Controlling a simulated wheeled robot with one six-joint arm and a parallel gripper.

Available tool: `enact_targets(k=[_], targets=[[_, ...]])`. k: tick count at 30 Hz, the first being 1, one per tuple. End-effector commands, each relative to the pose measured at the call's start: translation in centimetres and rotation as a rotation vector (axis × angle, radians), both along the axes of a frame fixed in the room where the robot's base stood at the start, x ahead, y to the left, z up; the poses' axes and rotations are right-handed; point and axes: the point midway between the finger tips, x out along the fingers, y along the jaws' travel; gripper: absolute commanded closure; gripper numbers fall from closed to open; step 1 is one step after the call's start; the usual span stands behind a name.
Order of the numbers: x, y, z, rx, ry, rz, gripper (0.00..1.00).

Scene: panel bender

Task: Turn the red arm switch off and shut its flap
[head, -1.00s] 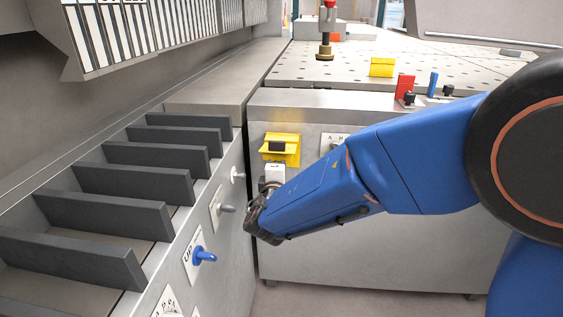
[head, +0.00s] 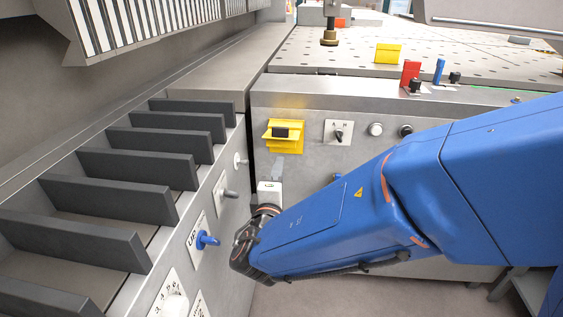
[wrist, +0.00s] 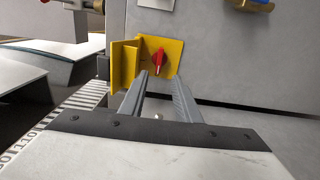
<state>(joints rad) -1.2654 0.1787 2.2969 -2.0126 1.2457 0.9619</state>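The red arm switch (wrist: 159,62) sits on a yellow plate (wrist: 168,46) on the machine's front face, in the wrist view. Its yellow flap (wrist: 124,64) stands out from the plate on the left side there, so it is open. In the head view the yellow flap (head: 283,135), with a black piece on it, hides the red switch. My gripper (wrist: 162,78) is open and empty, its two fingers apart with the switch beyond their tips. In the head view my gripper (head: 277,170) is just below the yellow housing; contact cannot be told.
Right of the housing are an A/M selector (head: 338,131), a white button (head: 375,129) and a black knob (head: 405,131). A blue knob (head: 206,240) projects from the left panel beside my wrist. Dark slats (head: 140,172) lie left. A perforated table (head: 480,65) is above.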

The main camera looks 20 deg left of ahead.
Motion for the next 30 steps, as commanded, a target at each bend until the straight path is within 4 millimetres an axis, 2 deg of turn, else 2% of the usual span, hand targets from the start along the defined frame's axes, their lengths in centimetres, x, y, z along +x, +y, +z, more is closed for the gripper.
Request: enact_targets(k=[3,9,21,22,25,26,29,30], targets=[[-2.0,-0.4,0.0,0.0,0.0,0.003,0.7],[-3.9,-0.9,0.0,0.001,0.0,0.002,0.7],[-4.5,-1.1,0.0,0.0,0.0,0.0,0.7],[-4.5,-1.1,0.0,0.0,0.0,0.0,0.73],[-4.2,-1.6,0.1,0.001,0.004,-0.012,0.97],[-3.9,-2.0,0.1,0.002,0.008,-0.022,1.0],[-2.2,-4.7,0.4,0.003,0.034,-0.09,1.0],[-1.3,-6.4,0.6,0.006,0.052,-0.13,1.0]])
